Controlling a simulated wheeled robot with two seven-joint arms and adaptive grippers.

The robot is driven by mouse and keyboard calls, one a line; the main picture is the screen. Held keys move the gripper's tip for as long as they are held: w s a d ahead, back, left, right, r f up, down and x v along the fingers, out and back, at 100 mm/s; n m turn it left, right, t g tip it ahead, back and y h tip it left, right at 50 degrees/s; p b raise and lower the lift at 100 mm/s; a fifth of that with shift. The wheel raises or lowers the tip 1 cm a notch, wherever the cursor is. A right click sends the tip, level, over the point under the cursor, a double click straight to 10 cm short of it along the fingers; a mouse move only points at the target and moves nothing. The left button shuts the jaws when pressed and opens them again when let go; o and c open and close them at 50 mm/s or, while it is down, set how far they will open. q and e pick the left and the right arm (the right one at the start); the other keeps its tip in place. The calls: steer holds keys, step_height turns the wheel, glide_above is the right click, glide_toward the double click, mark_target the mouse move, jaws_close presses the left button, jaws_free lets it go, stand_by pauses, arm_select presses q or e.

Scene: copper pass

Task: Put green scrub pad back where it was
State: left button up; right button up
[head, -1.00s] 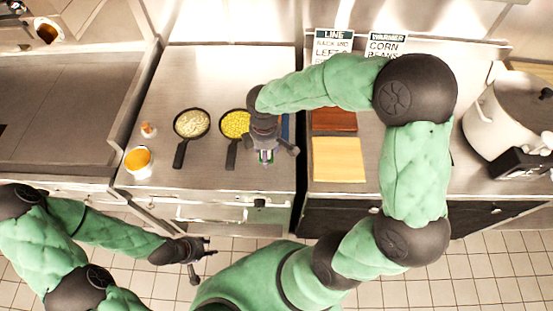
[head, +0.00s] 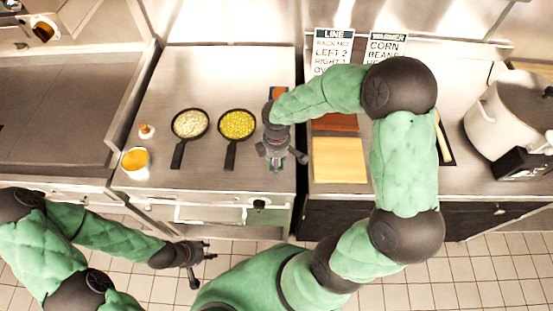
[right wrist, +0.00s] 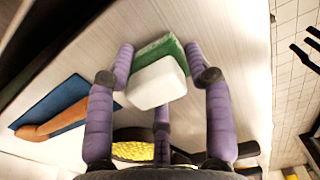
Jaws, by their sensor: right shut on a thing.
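The scrub pad (right wrist: 158,78), green on one face with a white block on the other, sits between the purple fingers of my right gripper (right wrist: 160,72) in the right wrist view. That gripper is shut on it. In the head view my right gripper (head: 278,158) is over the steel counter, right of the pan of yellow corn; the pad is hidden there. My left gripper (head: 206,256) is empty and low at the left, in front of the counter, with its fingers spread.
A pan of pale food (head: 190,124) and the corn pan (head: 237,124) stand left of my right gripper. A blue mat (right wrist: 62,103) bears an orange-brown object (right wrist: 55,122). A yellow board (head: 340,160) lies right of a counter gap. A cup (head: 136,160) stands left.

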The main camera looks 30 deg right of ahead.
steer(key=shift+f, duration=0.15)
steer(key=o, duration=1.1)
steer(key=shift+r, duration=0.3)
step_height(320, 180, up, 12)
steer(key=p, duration=0.2)
steer(key=shift+f+p, duration=0.1)
steer(key=shift+p, duration=0.3)
